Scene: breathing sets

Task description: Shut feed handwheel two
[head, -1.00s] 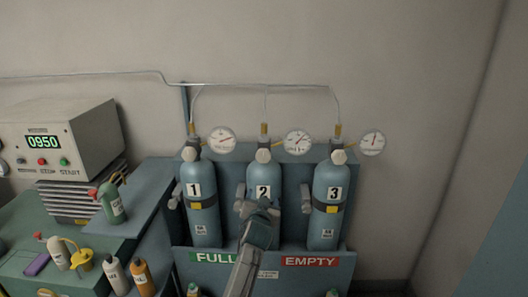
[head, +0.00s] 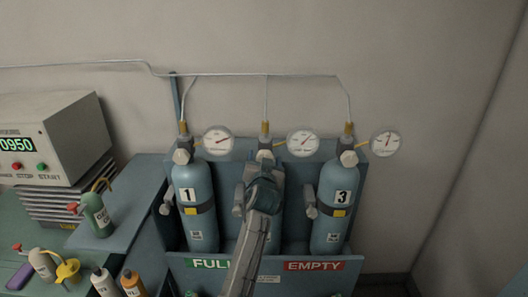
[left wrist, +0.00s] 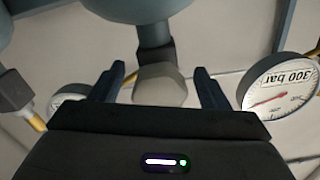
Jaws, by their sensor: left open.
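Cylinder two (head: 277,225) is the middle blue cylinder, mostly hidden behind my left arm, which also covers its number. Its grey handwheel (head: 264,155) shows at the top in the head view, just above my left gripper (head: 262,172). In the left wrist view the grey faceted handwheel (left wrist: 160,86) lies between the two dark fingers of the open left gripper (left wrist: 161,88). There is a gap on both sides, and I see no grip on it. My right gripper is in neither view.
Cylinder one (head: 196,225) and cylinder three (head: 335,225) stand close on either side in the blue rack (head: 180,268). Gauges flank the valves, the middle one (head: 303,143) just right of my gripper. A thin pipe (head: 230,75) runs above. Bottles stand on the left bench.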

